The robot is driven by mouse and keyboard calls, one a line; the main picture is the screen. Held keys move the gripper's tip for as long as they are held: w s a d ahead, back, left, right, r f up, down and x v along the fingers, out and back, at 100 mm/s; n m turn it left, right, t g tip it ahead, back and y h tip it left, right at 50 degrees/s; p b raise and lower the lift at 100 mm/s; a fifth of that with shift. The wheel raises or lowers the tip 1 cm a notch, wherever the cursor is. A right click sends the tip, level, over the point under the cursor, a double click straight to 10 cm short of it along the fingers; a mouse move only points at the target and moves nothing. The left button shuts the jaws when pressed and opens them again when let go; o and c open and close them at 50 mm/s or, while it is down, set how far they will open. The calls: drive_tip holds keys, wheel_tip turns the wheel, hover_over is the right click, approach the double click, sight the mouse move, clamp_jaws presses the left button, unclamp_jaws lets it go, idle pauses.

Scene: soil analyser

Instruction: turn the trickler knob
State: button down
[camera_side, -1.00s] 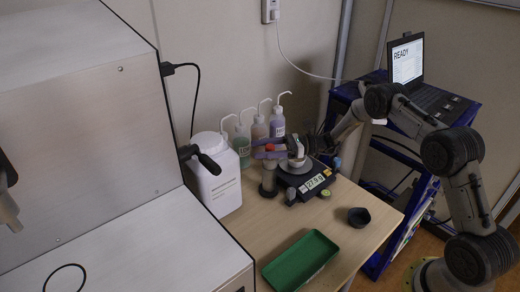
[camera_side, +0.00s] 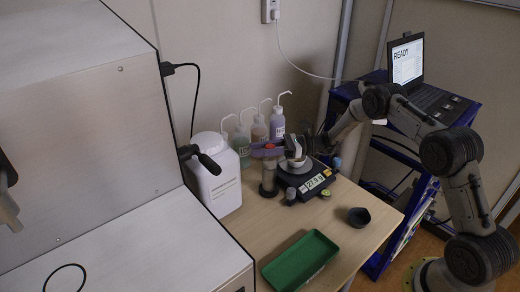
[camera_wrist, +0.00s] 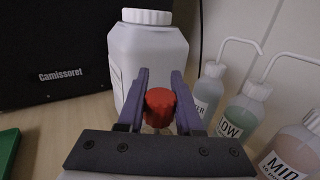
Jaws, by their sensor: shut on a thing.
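The trickler (camera_side: 268,182) stands upright on the bench, left of the black balance (camera_side: 307,185). Its red knob (camera_side: 269,147) is at its top, and in the wrist view the knob (camera_wrist: 160,106) sits between my two purple fingers. My gripper (camera_wrist: 160,100) is shut on the knob. In the side view my gripper (camera_side: 267,151) reaches over the balance from the right. A pale cup (camera_side: 298,165) sits on the balance pan, partly hidden by my wrist. The balance display (camera_side: 314,181) is lit, its digits small. Most of the trickler's body is hidden in the wrist view.
A white jug (camera_side: 216,178) stands left of the trickler. Several wash bottles (camera_side: 277,122) stand behind it by the wall. A green tray (camera_side: 300,260) and a dark cup (camera_side: 358,217) are in front. A laptop (camera_side: 407,62) reads READY. Bare bench lies between trickler and tray.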

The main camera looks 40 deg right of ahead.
drive_tip(key=shift+s+a+n+g+y, duration=0.1)
drive_tip(key=shift+s+n+g+y, duration=0.3)
drive_tip(key=shift+n+g, duration=1.15)
drive_tip(key=shift+s+a+n+g+y, duration=0.1)
drive_tip(key=shift+s+n+g+y, duration=0.25)
drive_tip(key=shift+n+g, duration=1.15)
drive_tip(key=shift+s+n+g+y, duration=0.2)
drive_tip(key=shift+n+g+y, duration=0.4)
drive_tip(key=shift+g, duration=1.85)
drive_tip(key=shift+n+g, duration=0.25)
drive_tip(key=shift+g, duration=0.15)
drive_tip(key=c, duration=0.6)
unclamp_jaws()
drive_tip(key=shift+o, duration=0.2)
drive_tip(key=shift+r, duration=0.1)
